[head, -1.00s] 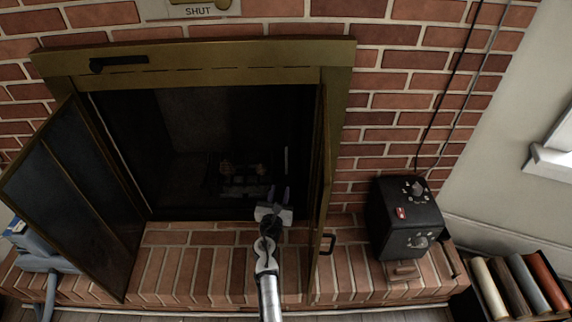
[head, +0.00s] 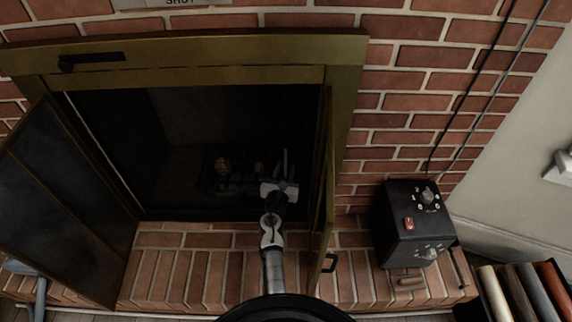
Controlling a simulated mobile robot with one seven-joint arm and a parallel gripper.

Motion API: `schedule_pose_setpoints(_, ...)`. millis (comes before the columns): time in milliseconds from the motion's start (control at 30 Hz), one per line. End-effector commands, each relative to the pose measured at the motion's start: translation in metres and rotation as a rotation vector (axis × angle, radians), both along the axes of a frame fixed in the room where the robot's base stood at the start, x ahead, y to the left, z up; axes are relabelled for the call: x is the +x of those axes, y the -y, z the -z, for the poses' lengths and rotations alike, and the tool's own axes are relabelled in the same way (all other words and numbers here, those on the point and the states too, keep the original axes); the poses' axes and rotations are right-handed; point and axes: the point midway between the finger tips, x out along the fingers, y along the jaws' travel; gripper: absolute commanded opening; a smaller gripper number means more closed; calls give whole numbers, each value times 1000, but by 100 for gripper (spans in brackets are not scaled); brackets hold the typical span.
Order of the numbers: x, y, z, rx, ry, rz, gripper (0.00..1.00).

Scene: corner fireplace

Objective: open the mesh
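The fireplace (head: 200,45) has a brass frame, and both of its framed doors stand swung outward. The left door (head: 62,195) shows a dark, dull panel that may be glass or mesh; I cannot tell. The right door (head: 324,190) is seen nearly edge-on, with a black handle (head: 330,262). No separate mesh stands out in the dark opening. My arm reaches from the bottom, just left of the right door. My gripper (head: 286,163) points into the opening near its right side. Its fingers are dark and small against the interior, so their spacing is unclear.
A brick hearth (head: 190,275) runs along the front. A black control box (head: 405,225) stands on it to the right. Rolled items (head: 525,290) sit at the lower right. A dark grate (head: 235,172) lies inside the firebox. A black lever (head: 90,60) is on the upper frame.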

Motion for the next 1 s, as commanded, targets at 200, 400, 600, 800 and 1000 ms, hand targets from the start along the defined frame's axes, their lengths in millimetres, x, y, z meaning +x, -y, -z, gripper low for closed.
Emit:
schedule_pose_setpoints(200,0,0,0,0,0,0,31)
schedule_pose_setpoints(400,0,0,0,0,0,0,9)
schedule_pose_setpoints(600,0,0,0,0,0,0,0)
schedule_pose_setpoints(800,0,0,0,0,0,0,0)
schedule_pose_setpoints(1000,0,-1,0,1,0,-2,0)
